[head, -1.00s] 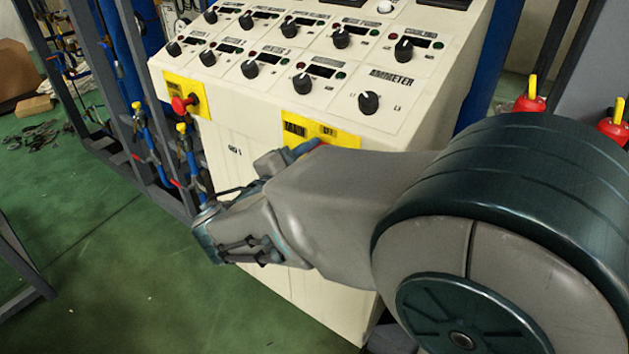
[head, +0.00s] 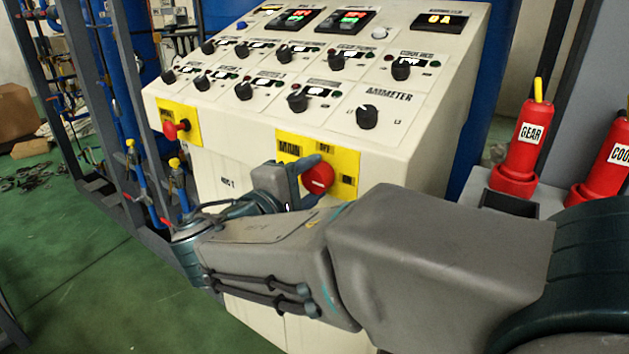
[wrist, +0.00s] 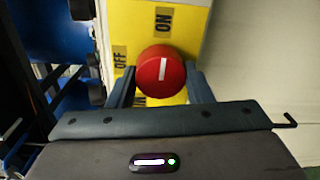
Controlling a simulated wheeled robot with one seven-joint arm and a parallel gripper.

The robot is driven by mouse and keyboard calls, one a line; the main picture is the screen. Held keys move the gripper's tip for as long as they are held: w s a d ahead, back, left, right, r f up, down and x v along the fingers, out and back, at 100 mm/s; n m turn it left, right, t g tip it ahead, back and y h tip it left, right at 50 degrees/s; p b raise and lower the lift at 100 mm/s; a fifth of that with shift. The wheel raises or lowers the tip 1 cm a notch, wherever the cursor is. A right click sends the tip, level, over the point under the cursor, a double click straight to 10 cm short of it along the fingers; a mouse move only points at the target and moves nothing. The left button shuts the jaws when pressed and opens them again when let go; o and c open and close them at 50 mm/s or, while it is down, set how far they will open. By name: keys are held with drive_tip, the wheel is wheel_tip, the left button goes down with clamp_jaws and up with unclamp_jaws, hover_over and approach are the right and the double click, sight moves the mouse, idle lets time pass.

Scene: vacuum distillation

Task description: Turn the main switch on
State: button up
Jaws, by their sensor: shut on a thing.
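The main switch is a red round knob (head: 318,180) on a yellow plate (head: 347,162) on the panel's front face. It also shows in the wrist view (wrist: 160,72), its white mark lined up with the ON label (wrist: 164,22), with the OFF label (wrist: 120,58) to the left. My gripper (head: 303,176) is shut on the knob; the wrist view shows one finger (wrist: 122,88) on each side of it. In the head view the lower finger is partly hidden.
The sloping panel above holds several black dials, including the ammeter dial (head: 367,117), and lit displays (head: 355,20). Another red knob (head: 175,130) is at the panel's left. Red GEAR bottle (head: 523,150) stands right. Blue pipes and a dark frame stand left.

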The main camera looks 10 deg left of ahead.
drive_tip(key=o, duration=1)
drive_tip(key=v, duration=1.3)
drive_tip(key=shift+s+a, duration=0.2)
drive_tip(key=shift+s, duration=0.15)
